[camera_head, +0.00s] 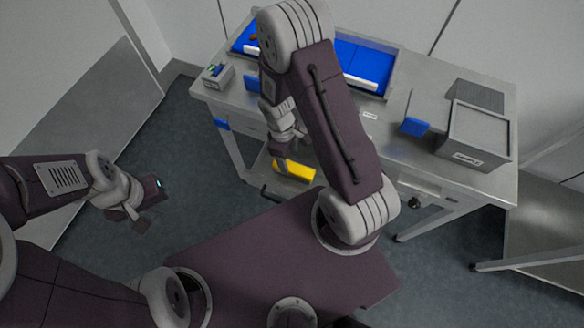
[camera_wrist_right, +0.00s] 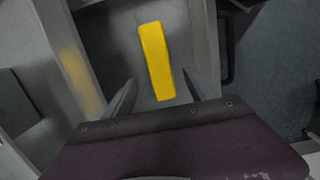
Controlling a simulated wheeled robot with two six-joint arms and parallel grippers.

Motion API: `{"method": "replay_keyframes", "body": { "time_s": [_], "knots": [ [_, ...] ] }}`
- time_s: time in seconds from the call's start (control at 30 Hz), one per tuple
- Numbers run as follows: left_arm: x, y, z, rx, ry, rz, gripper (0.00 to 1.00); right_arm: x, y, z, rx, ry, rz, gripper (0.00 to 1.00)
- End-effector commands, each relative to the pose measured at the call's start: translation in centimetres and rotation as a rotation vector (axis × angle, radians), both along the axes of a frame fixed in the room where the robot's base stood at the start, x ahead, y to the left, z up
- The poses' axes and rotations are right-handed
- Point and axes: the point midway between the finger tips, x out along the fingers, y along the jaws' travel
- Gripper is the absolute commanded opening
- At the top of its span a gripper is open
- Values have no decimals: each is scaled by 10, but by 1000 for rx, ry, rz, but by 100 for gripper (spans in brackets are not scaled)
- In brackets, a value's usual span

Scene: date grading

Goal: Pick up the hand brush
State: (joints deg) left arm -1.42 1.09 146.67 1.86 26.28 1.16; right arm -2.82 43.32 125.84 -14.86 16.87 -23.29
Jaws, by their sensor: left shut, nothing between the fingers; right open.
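A yellow bar-shaped thing, which looks like the hand brush (camera_head: 294,171), lies on a low grey shelf under the table's front. It also shows in the right wrist view (camera_wrist_right: 156,58), lengthwise between and beyond my fingertips. Its bristles cannot be made out. My right gripper (camera_head: 280,163) is open and reaches down close to the brush. In the right wrist view its two fingers (camera_wrist_right: 158,84) stand either side of the brush's near end, apparently apart from it. My left gripper (camera_head: 143,212) is shut and empty over the floor at the left.
The steel table (camera_head: 400,150) has a blue-lined tray (camera_head: 395,55), a grey bin (camera_head: 478,135), a blue scoop-like piece (camera_head: 414,127) and a small grey box (camera_head: 217,75) on top. Its edge and legs surround the low shelf. The floor at the left is clear.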

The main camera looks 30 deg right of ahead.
Motion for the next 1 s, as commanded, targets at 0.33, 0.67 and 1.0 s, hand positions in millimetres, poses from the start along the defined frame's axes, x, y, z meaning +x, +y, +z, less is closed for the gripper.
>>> {"method": "replay_keyframes", "body": {
  "time_s": [0.33, 0.67, 1.0],
  "knots": [
    [0, 0, -8, 0, 0, 0, 0, -4, -3, -36, 1, 1, -1, 65],
    [0, 0, -34, 0, 0, 0, 0, -10, -9, -86, 1, 0, -1, 65],
    [0, 0, -32, 0, 0, 0, 0, -10, -9, -85, 1, 0, -1, 35]
  ]
}}
